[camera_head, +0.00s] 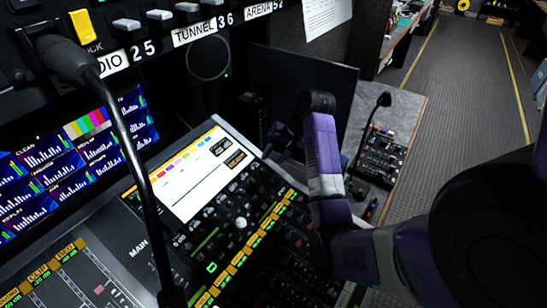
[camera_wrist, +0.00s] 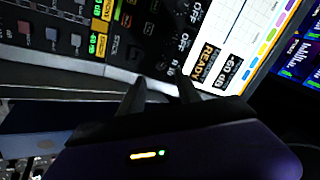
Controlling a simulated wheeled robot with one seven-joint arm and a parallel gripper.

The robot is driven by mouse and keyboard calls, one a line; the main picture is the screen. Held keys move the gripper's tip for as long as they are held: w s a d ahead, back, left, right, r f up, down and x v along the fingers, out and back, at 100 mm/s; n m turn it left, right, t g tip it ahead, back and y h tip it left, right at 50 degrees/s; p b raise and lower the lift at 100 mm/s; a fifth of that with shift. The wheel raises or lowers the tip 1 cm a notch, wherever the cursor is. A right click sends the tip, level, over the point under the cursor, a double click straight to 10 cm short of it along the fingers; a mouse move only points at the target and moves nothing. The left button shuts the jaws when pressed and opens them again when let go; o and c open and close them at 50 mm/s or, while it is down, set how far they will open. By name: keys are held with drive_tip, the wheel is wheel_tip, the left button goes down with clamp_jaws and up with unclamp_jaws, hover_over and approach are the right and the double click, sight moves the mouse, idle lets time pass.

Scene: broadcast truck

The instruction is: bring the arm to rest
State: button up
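My arm (camera_head: 325,155), purple and silver, reaches in from the right and bends over the right end of the mixing console (camera_head: 205,240). My gripper (camera_head: 272,146) is dark and small in the head view, near the upper right corner of the console's lit screen. Whether the fingertips touch the console cannot be told.
A gooseneck microphone (camera_head: 115,115) crosses the left foreground. A dark monitor panel (camera_head: 300,75) stands behind the gripper. A grey side desk (camera_head: 405,105) holds a small panel with another gooseneck microphone (camera_head: 383,100). The aisle floor (camera_head: 465,75) at the upper right is clear.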

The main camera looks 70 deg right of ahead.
drive_tip(key=shift+d, duration=0.1)
idle(0.3)
drive_tip(key=w+d+r+t+h, duration=0.2)
drive_tip(key=w+d+r+h, duration=0.1)
drive_tip(key=d+r+h, duration=0.3)
drive_tip(key=s+a+f+n+t+h+b, duration=0.15)
drive_tip(key=a+n+t, duration=0.25)
drive_tip(key=a, duration=1)
drive_tip(key=s+a+f+n+t+b, duration=0.1)
drive_tip(key=s+a+n+t+b, duration=0.2)
drive_tip(key=a, duration=1.1)
drive_tip(key=s+a+f+n+y+b, duration=0.1)
drive_tip(key=s+a+n+y, duration=0.6)
drive_tip(key=s+a, duration=1)
drive_tip(key=a+f+y, duration=0.1)
drive_tip(key=a, duration=0.2)
drive_tip(key=shift+s+a+b, duration=0.15)
drive_tip(key=shift+a+b, duration=0.1)
drive_tip(key=shift+b, duration=0.15)
drive_tip(key=shift+t, duration=0.3)
